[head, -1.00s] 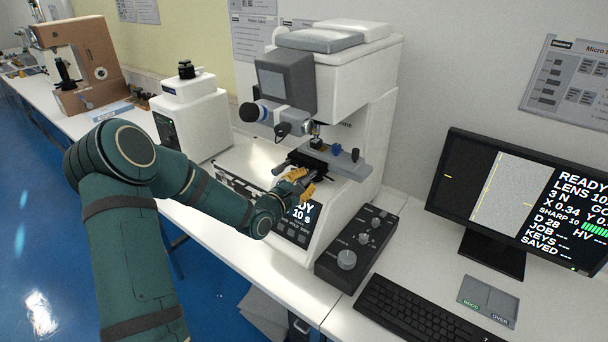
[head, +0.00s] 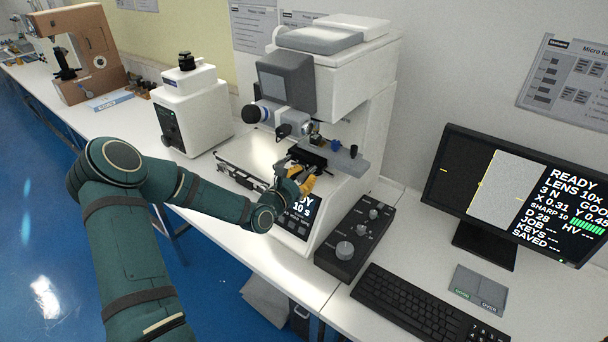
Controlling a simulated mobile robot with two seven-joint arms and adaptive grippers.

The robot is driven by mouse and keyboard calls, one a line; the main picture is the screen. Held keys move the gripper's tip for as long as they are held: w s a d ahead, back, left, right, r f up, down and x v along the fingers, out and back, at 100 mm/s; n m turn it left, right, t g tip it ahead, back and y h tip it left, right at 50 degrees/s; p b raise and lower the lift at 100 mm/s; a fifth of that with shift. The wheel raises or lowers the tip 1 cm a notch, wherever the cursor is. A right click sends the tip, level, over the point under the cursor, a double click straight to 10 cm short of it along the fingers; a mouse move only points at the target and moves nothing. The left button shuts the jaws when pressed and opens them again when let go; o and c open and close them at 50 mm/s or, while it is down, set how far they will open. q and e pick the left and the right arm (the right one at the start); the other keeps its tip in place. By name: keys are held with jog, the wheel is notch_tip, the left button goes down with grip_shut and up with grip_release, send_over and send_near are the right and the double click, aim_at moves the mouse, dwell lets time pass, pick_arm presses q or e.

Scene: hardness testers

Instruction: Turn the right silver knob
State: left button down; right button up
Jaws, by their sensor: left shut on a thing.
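The white hardness tester (head: 345,75) stands on the bench in the middle of the head view. Its grey stage (head: 343,160) carries small blue and dark knobs on its right part. My left gripper (head: 304,183), with yellow-orange fingers, is at the front of the stage, just above the tester's small front display (head: 298,212). It is shut on a small part there, which looks to be a silver stage knob. The fingers hide most of it, so I cannot see its turn directly. My right gripper is not in view.
A black control box (head: 330,262) with several silver knobs stands right of the tester. A smaller white tester (head: 195,115) stands to the left.

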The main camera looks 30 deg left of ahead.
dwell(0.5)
pick_arm(q)
jog(key=c, duration=0.8)
grip_release()
jog(key=shift+f, duration=0.1)
jog(key=shift+o, duration=0.2)
jog(key=s+a, duration=0.1)
jog(key=s, duration=1.1)
